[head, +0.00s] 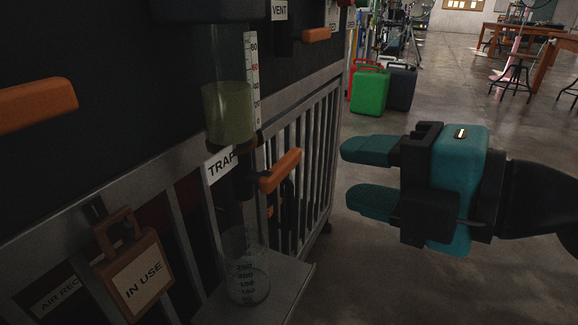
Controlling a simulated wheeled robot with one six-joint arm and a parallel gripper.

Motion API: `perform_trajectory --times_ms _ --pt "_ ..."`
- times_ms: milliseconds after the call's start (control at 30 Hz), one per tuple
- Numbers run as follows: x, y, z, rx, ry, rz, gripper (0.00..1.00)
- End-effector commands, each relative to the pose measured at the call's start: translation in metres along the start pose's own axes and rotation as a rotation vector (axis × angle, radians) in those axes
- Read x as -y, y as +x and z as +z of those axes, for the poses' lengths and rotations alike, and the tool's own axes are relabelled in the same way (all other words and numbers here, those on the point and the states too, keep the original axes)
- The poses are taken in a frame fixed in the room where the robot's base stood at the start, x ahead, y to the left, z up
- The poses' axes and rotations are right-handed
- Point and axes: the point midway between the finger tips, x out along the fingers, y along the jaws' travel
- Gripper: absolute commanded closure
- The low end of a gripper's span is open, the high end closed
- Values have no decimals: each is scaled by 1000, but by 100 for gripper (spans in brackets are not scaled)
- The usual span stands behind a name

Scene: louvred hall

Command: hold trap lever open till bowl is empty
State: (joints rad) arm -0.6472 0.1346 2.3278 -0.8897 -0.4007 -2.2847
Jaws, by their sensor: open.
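The trap bowl (228,112) is a clear cylinder on the dark panel, with yellowish-green liquid in its lower part beside a white scale (252,80). Below it, past the TRAP label (221,162), the orange trap lever (280,171) slants up to the right. A clear graduated beaker (246,268) stands under the trap's outlet; it looks empty or nearly so. My teal gripper (368,175) is to the right of the lever, fingers pointing left at it. It is open, empty and apart from the lever.
An orange IN USE tag (135,265) hangs at lower left. Grey railings (310,150) run behind the lever.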

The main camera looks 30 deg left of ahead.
Motion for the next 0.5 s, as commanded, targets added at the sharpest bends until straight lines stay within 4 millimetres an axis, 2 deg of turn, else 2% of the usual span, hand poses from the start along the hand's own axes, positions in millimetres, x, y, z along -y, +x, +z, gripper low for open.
perform_trajectory --times_ms 500 --pt "-5 67 -1 -3 3 -5 55"
